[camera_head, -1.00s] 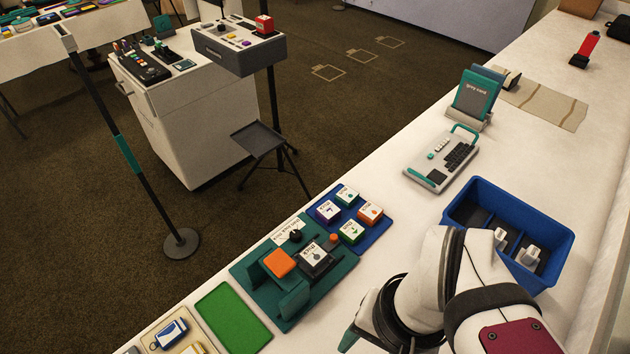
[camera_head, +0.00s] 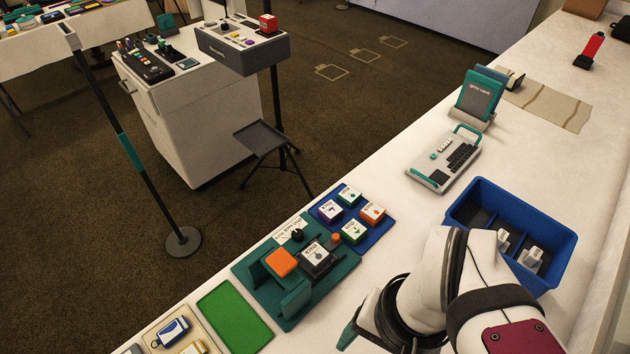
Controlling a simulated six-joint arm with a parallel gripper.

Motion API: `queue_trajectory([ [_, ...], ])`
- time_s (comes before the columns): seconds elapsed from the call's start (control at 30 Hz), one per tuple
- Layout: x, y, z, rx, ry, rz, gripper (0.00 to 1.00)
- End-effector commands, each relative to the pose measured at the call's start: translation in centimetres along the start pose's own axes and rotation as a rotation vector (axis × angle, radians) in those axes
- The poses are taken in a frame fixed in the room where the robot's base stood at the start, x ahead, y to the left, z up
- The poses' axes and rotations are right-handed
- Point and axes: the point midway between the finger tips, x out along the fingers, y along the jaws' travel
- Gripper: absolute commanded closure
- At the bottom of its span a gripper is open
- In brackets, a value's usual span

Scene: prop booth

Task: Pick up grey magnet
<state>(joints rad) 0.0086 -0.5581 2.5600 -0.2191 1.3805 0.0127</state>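No thing in view can be told for sure as the grey magnet. Two small light-grey pieces, a nearer one (camera_head: 532,258) and a farther one (camera_head: 503,240), stand in the blue divided bin (camera_head: 562,258) at the right. A dark block with a white labelled top (camera_head: 316,254) sits in the teal fixture (camera_head: 346,268) left of my arm. My white arm reaches in from the bottom right. A teal part at my gripper (camera_head: 349,336) shows at the bottom edge; the fingertips are hidden, and what they hold cannot be seen.
Labelled cubes stand on a blue mat (camera_head: 385,228) behind the fixture. A green pad (camera_head: 235,318) and a beige tray (camera_head: 207,334) with small items lie at the lower left. A keypad device (camera_head: 445,160) and a card stand (camera_head: 478,97) are farther back. Bare counter lies between.

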Motion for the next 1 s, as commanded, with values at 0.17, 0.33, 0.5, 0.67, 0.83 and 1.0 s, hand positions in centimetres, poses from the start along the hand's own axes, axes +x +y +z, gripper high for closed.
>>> queue_trajectory([
  [0.17, 0.0, 0.0, 0.0, 0.000, 0.000, 0.000, 0.03],
  [0.33, 0.0, 0.0, 0.0, 0.000, 0.000, 0.000, 0.03],
  [0.5, -0.7, -1.1, -1.9, -0.105, 0.000, 0.016, 0.03],
  [0.67, -1.2, -7.8, -10.9, -0.627, 0.004, 0.087, 0.03],
  [0.83, 2.4, -14.9, -18.2, -1.110, -0.002, 0.152, 0.03],
  [1.0, 4.2, -17.2, -20.2, -1.270, -0.003, 0.172, 0.03],
])
